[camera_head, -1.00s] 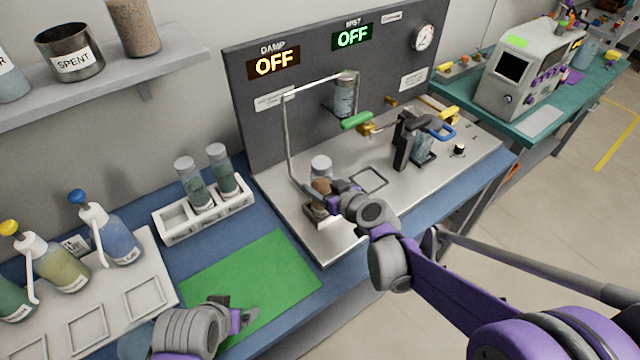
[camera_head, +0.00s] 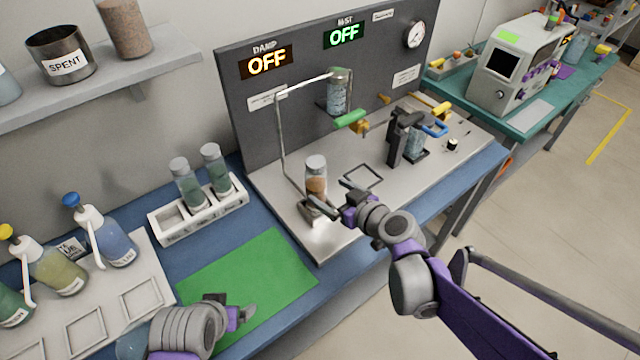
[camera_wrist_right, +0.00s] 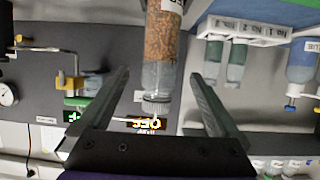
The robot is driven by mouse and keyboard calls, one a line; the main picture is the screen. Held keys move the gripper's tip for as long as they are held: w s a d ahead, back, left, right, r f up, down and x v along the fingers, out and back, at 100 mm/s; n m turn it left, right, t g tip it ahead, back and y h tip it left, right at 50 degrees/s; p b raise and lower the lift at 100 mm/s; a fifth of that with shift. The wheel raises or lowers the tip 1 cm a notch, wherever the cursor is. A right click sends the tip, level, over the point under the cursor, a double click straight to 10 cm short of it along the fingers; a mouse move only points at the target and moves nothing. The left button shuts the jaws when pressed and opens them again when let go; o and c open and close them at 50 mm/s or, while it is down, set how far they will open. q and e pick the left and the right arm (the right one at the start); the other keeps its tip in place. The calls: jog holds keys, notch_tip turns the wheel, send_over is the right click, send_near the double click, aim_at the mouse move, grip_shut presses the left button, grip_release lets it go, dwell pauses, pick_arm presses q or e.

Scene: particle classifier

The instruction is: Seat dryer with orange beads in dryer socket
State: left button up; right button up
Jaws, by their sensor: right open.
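The dryer with orange beads (camera_head: 316,180) is a clear capped cylinder. It stands upright in the dryer socket (camera_head: 313,211) at the front left of the steel plate, below the bent metal pipe. My right gripper (camera_head: 333,199) is open beside it, on its right. In the right wrist view the dryer (camera_wrist_right: 163,45) appears upside down between the open fingers (camera_wrist_right: 160,105), with a gap on both sides. The socket's inside is hidden. My left gripper (camera_head: 243,316) is over the front of the green mat; its finger gap is not clear.
A white rack (camera_head: 203,216) holds two dryers with green beads. The bent metal pipe (camera_head: 281,140) rises close behind the orange dryer. A black clamp (camera_head: 398,140) stands further right on the plate. The green mat (camera_head: 250,275) is bare apart from my left gripper.

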jog(key=s+d+f+m+g+h, duration=0.3)
jog(key=s+d, duration=0.4)
jog(key=s, duration=0.5)
jog(key=s+d+f+m+g+h, duration=0.2)
jog(key=s+d, duration=0.5)
jog(key=s, duration=0.5)
jog(key=f+m+h, duration=0.1)
jog(key=h, duration=0.1)
jog(key=shift+f+m+g+h, duration=0.15)
jog(key=shift+m+g+h, duration=0.15)
jog(key=shift+m+g, duration=0.1)
jog(key=shift+w+r+p, duration=0.25)
jog(key=shift+r+p, duration=0.3)
jog(key=shift+p, duration=0.05)
